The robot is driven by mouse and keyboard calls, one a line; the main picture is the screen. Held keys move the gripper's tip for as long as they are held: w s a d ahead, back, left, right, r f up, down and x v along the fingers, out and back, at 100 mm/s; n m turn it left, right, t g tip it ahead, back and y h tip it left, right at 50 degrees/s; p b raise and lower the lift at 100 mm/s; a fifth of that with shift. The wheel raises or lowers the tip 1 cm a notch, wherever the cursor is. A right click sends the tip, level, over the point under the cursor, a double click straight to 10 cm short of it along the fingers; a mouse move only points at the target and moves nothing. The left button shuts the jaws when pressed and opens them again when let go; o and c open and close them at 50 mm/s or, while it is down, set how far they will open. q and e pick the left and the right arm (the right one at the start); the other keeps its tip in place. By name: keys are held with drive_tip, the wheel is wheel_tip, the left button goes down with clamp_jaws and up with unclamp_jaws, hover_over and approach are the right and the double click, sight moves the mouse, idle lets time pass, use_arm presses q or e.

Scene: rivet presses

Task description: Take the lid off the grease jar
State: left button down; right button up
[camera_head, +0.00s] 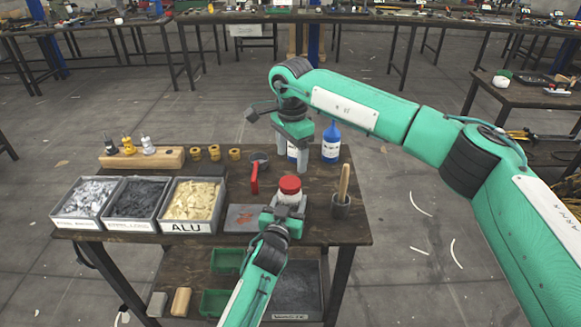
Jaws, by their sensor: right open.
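The grease jar (291,198) is white with a red lid (289,184) and stands upright near the front of the dark workbench. The lid is on the jar. My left gripper (287,209) comes in from the bottom and is shut on the jar's body from the near side. Its fingertips are partly hidden. My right gripper (290,166) points down, open and empty, with its fingers apart. In the picture it appears just above and behind the lid, without clearly touching it.
Three bins, one marked ALU (187,227), a wooden block (142,158) and brass parts (214,152) occupy the left side.

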sight(290, 182)
drive_tip(key=m, duration=0.4)
drive_tip(key=shift+m, duration=0.4)
drive_tip(key=m, duration=0.3)
drive_tip(key=shift+a, duration=0.1)
drive_tip(key=m, duration=2)
drive_tip(key=shift+m, duration=0.3)
drive_tip(key=m, duration=0.4)
drive_tip(key=shift+a+m, duration=0.1)
drive_tip(key=shift+m, duration=0.2)
drive_tip(key=m, duration=0.9)
drive_tip(key=shift+m, duration=0.3)
drive_tip(key=shift+f, duration=4)
